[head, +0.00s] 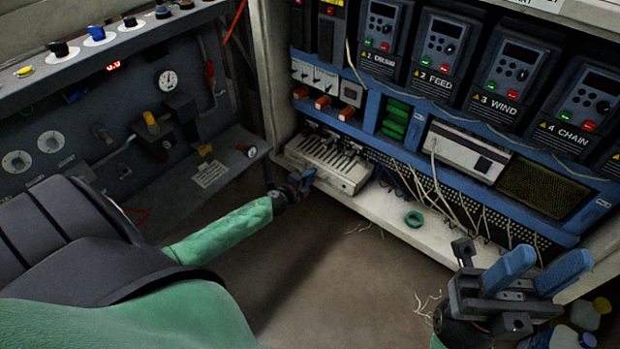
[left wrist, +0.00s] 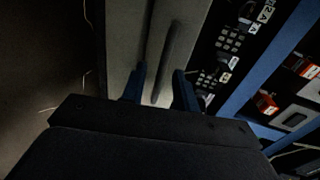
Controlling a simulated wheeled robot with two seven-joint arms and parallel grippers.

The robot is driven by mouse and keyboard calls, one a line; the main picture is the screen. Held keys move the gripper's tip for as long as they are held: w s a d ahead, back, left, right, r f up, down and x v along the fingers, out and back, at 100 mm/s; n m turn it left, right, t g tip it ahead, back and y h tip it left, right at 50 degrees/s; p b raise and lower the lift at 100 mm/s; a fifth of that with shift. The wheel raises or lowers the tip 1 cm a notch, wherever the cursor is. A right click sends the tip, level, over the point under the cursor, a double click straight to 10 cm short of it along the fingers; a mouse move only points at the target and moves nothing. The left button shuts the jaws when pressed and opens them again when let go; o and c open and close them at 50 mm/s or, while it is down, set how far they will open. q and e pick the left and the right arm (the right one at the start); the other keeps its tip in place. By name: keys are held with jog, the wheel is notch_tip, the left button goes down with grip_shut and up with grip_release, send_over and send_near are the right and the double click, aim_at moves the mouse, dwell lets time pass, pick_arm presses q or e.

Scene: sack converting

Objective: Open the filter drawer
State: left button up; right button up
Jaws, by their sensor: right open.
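The filter drawer (head: 318,174) appears to be the pale grey unit low in the cabinet at centre; it looks shut. Its front panel (left wrist: 128,40) and a dark upright bar handle (left wrist: 172,55) show in the left wrist view. My left gripper (head: 303,179) is at the drawer's front. In the left wrist view my left gripper (left wrist: 159,88) is open, its blue fingers on either side of the handle's near end, with gaps showing. Whether the handle lies fully between the fingertips in depth I cannot tell. My right gripper (head: 538,268) is open and empty at the lower right.
A green tape roll (head: 414,219) lies on the pale cabinet ledge (head: 385,213), with loose cables hanging to its right. Bottles (head: 590,312) stand at the lower right. A grey panel with gauges (head: 168,80) is at left. The brown floor before the cabinet is mostly clear.

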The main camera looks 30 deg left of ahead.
pick_arm(q)
grip_shut()
jog(key=f+v, duration=0.1)
jog(key=v, duration=0.8)
jog(key=shift+s+f+p, duration=0.2)
jog(key=shift+f+p, duration=0.15)
jog(key=shift+f, duration=0.1)
grip_release()
jog(key=p+v, duration=0.1)
jog(key=v, duration=0.6)
jog(key=shift+s+p, duration=0.3)
jog(key=shift+s, duration=0.1)
jog(key=shift+a+r, duration=0.1)
